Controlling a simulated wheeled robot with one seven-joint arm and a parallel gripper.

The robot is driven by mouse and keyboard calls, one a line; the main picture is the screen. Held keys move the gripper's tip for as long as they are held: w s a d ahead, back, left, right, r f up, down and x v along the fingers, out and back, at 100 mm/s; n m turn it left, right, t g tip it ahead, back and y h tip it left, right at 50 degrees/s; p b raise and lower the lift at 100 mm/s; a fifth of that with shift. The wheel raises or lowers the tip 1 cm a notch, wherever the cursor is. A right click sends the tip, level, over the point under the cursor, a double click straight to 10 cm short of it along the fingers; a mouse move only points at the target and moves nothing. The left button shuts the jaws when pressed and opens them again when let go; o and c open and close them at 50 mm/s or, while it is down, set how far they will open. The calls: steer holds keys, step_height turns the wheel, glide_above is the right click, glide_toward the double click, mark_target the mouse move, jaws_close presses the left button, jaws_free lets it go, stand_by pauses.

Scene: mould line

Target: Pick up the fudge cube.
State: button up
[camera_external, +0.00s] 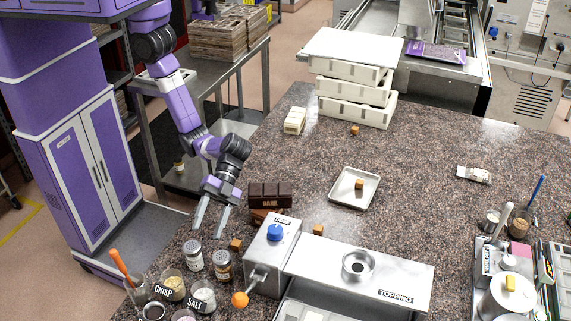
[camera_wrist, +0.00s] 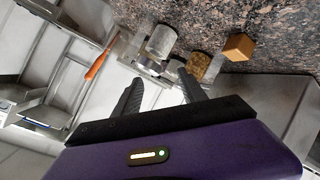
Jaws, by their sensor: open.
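Several small brown fudge-like cubes are on the counter, and I cannot tell which is meant. One cube (camera_external: 236,245) is right of my gripper, near the jars. A second cube (camera_external: 318,230) is by the topping machine, a third (camera_external: 359,184) is on a white square tray (camera_external: 342,201), and another (camera_external: 355,130) is near the stacked moulds. In the wrist view a brown cube (camera_wrist: 239,46) shows at upper right, outside the jaws. My gripper (camera_external: 208,232) is open and empty, pointing down at the counter's left edge; its fingers also show in the wrist view (camera_wrist: 158,80).
Two lidded jars (camera_external: 194,256) (camera_external: 222,265) stand just in front of my gripper. A dark chocolate box (camera_external: 270,195) is to its right. The metal topping machine (camera_external: 358,266) and tubs marked crisp and salt (camera_external: 203,297) crowd the front.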

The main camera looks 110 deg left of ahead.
mark_target(236, 242)
steer(key=shift+w+f+m+g+y+b, duration=0.2)
steer(key=shift+w+m+g+y+b, duration=0.35)
steer(key=shift+m, duration=0.55)
steer(key=w+m+y, duration=0.1)
steer(key=a+m+y+b, duration=0.1)
steer(key=m+y, duration=0.1)
steer(key=shift+w+a+f, duration=0.1)
steer(key=shift+w+a, duration=0.1)
steer(key=shift+w, duration=0.15)
steer(key=w+a+r+m+y+b, duration=0.1)
steer(key=w+a+m+y+b, duration=0.15)
steer(key=a+m+y, duration=0.2)
steer(key=shift+n, duration=0.35)
steer(key=shift+w+a+p+x, duration=0.1)
steer(key=shift+w+p+x, duration=0.05)
steer(key=shift+x, duration=1.1)
steer(key=shift+w+a+p+x, duration=0.1)
steer(key=shift+p+x, duration=0.05)
steer(key=shift+x, duration=1.1)
steer(key=shift+w+a+p+x, duration=0.1)
steer(key=shift+w+p+x, duration=0.05)
steer(key=shift+x, duration=1.1)
jaws_close()
